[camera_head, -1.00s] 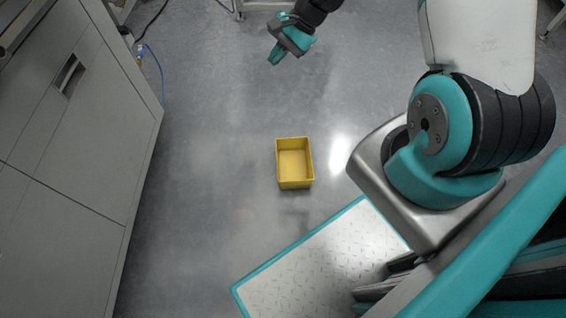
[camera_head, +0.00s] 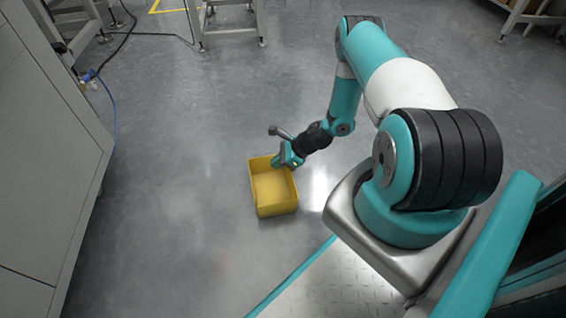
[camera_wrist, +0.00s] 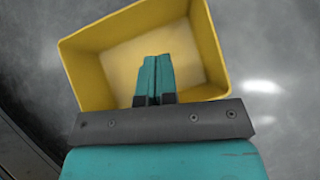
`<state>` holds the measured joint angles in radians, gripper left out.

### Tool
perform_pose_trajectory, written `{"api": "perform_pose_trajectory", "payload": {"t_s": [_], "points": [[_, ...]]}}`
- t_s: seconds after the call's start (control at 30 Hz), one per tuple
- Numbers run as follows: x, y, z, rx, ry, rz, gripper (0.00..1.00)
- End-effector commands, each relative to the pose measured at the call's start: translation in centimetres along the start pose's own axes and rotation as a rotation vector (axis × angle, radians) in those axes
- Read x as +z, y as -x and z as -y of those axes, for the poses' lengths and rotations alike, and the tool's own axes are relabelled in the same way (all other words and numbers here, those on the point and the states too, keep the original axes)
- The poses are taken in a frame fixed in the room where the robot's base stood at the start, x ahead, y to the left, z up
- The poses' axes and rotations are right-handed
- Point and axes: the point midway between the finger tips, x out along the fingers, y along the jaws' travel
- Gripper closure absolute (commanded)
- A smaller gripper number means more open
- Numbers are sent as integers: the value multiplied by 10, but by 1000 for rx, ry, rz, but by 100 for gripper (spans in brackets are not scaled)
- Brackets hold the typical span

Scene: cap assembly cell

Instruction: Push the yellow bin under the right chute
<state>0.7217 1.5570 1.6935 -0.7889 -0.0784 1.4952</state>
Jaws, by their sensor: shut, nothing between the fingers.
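The yellow bin (camera_head: 276,209) is an open, empty box standing on the grey floor, left of my base in the head view. My gripper (camera_head: 279,164) is at the bin's far right corner, by the rim. In the wrist view the bin (camera_wrist: 82,75) fills the upper middle. The two teal fingers (camera_wrist: 155,75) are shut together with nothing between them and show against the bin's inside. I cannot tell whether they touch the bin. No chute can be made out in either view.
A grey cabinet (camera_head: 45,150) stands along the left side. Metal frame legs (camera_head: 225,20) stand at the back, with a black cable (camera_head: 150,34) and a blue cable (camera_head: 114,110) near them. The floor between the bin and the frames is clear.

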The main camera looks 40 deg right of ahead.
Motion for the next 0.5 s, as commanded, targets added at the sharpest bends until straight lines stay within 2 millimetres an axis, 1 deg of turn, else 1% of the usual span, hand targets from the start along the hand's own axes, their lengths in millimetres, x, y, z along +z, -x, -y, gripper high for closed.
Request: {"api": "perform_pose_trajectory", "payload": {"t_s": [0.03, 0.2, 0.3, 0.5], "points": [[-5, -17, -1, 4, 4, 0, 100], [-2, -50, -1, 3, 5, 0, 100], [12, -59, 0, 2, 6, 1, 100], [26, -68, 0, 1, 3, 0, 100]]}}
